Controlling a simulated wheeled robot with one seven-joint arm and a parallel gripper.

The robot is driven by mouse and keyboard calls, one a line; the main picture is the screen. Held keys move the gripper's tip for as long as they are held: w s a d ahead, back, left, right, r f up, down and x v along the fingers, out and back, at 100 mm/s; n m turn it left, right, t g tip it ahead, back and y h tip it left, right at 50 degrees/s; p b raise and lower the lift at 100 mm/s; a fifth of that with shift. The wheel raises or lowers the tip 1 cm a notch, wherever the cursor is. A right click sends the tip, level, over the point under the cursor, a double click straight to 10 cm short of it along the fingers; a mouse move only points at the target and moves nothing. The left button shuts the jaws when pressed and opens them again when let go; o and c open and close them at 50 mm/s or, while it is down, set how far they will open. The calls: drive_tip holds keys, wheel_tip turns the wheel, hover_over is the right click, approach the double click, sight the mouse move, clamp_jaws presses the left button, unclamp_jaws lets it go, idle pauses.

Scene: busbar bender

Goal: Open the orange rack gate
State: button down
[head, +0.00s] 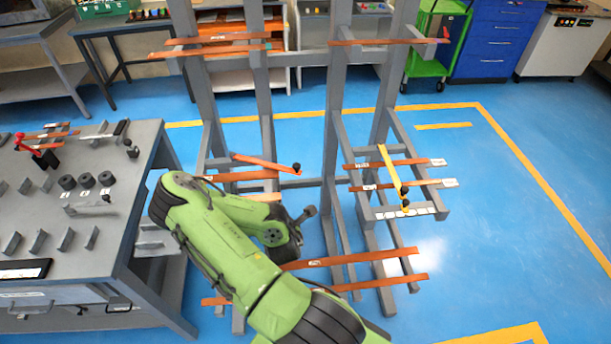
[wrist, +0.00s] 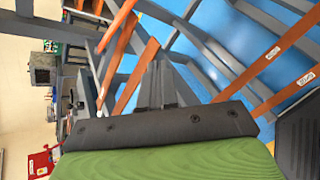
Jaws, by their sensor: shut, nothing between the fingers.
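The orange rack gate (head: 265,163) is a thin orange bar with a black knob at its right end. In the head view it slants across the front of the left shelf of the grey rack, above orange-brown bars. My gripper (head: 308,211) is below and slightly right of the knob, apart from it in the picture. The gripper's fingers (wrist: 156,84) also show in the wrist view, closed together and empty, pointing toward the rack. Orange bars cross behind them there; I cannot tell which one is the gate. My arm hides part of the lower left rack.
A yellow gate (head: 392,170) with black knobs crosses the right shelf. Labelled copper bars (head: 387,164) lie on that shelf, and others lie lower down. A grey workbench (head: 120,210) with fixtures stands left of my arm. Blue floor (head: 500,240) is clear on the right.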

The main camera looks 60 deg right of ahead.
drive_tip(key=s+d+r+n+t+h, duration=0.25)
drive_tip(key=s+d+n, duration=0.2)
drive_tip(key=n, duration=0.35)
drive_tip(key=n+b, duration=0.2)
drive_tip(key=b, duration=1.1)
approach(297, 168)
drive_tip(key=shift+t+h, duration=0.35)
drive_tip(key=x, duration=0.4)
drive_tip(key=f+x, duration=0.1)
drive_tip(key=x, duration=0.1)
drive_tip(key=shift+w+d+f, duration=0.1)
drive_tip(key=shift+w+d, duration=0.1)
drive_tip(key=shift+d, duration=0.05)
